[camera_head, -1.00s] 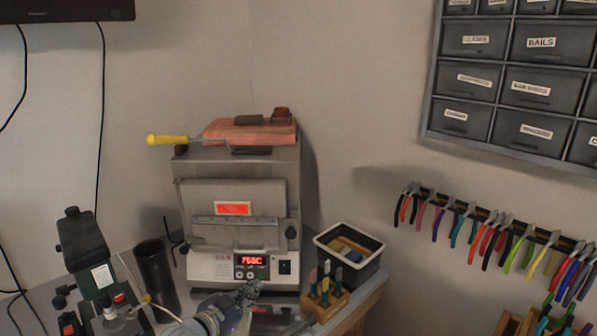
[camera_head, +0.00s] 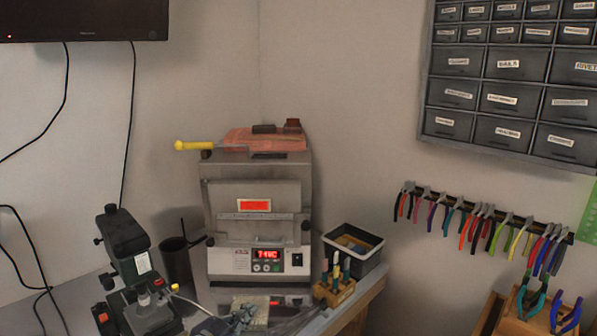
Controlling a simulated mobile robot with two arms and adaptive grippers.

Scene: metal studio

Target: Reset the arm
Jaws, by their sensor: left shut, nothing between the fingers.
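My right gripper is not in view. The grey metal kiln (camera_head: 253,215) stands on the bench with its door closed and a red lit display.
A microscope (camera_head: 135,265) and a dark cylinder (camera_head: 177,275) stand left of the kiln. A black bin (camera_head: 353,255) and a wooden tool block (camera_head: 334,292) stand to its right. A yellow-handled tool (camera_head: 197,145) lies on top. Pliers (camera_head: 480,228) hang on the wall.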

